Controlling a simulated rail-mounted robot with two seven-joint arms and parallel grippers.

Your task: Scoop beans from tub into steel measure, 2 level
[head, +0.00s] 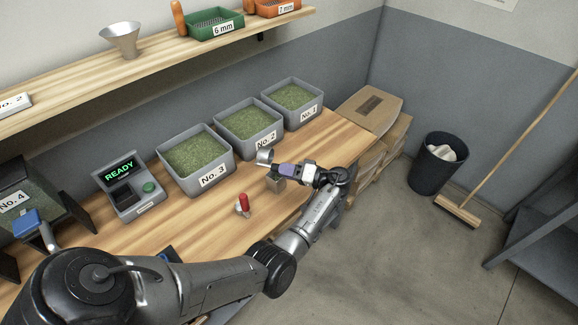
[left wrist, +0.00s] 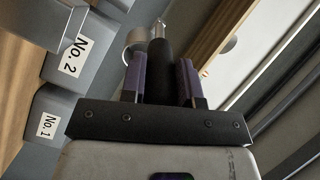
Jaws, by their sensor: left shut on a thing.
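My left gripper (head: 287,170), with purple finger pads, is shut on a dark handle (left wrist: 158,72) above the bench's front edge. A small round metal cup (head: 264,156) shows just beyond the fingertips, apparently the scoop's bowl; it also shows in the left wrist view (left wrist: 135,42). Whether it holds beans is not clear. A small grey block-like thing (head: 275,184) stands below the gripper; I cannot tell whether it is the steel measure. Grey tubs of green beans stand behind: No. 1 (head: 306,115), No. 2 (head: 264,142) and No. 3 (head: 214,177). My right gripper is out of view.
A small red-handled tool (head: 243,203) stands on the bench in front of tub No. 3. A scale reading READY (head: 140,198) is left of the tubs. A No. 4 container (head: 22,198) is farther left. A shelf (head: 160,65) runs above; cardboard boxes (head: 368,108) are at right.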

